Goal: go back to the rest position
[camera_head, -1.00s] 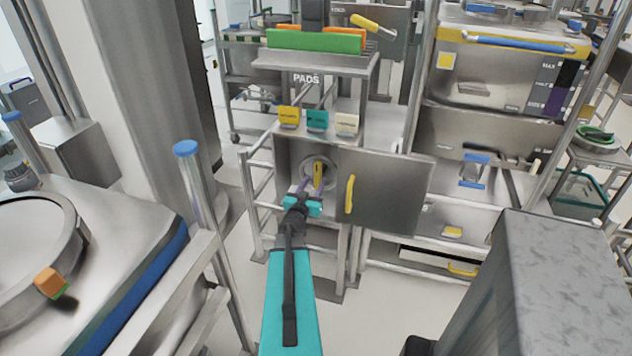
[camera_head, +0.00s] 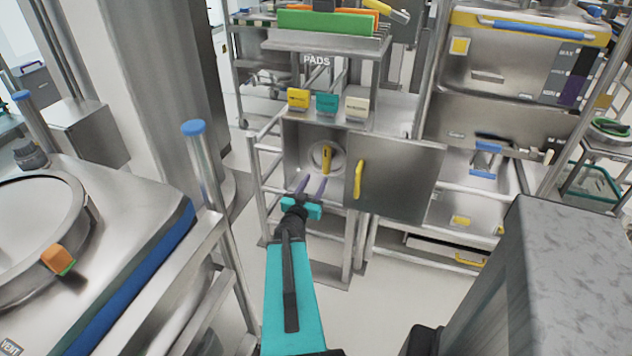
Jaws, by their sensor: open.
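My gripper (camera_head: 312,186) is at the end of my teal arm in the middle of the view. Its two purple fingers are spread apart with nothing seen between them. It is in front of an open steel compartment (camera_head: 298,150), near its lower edge. Inside the compartment a yellow handle (camera_head: 326,158) stands upright on a round fitting, just beyond the fingertips and apart from them in the picture. The compartment door (camera_head: 405,180) with a yellow handle (camera_head: 359,180) is swung open to the right.
Yellow, teal and cream boxes sit on the shelf above the compartment. A steel post with a blue cap (camera_head: 193,128) and a round-lidded vessel (camera_head: 35,225) stand on the left. A grey block (camera_head: 570,270) stands close at the right. Floor shows between them.

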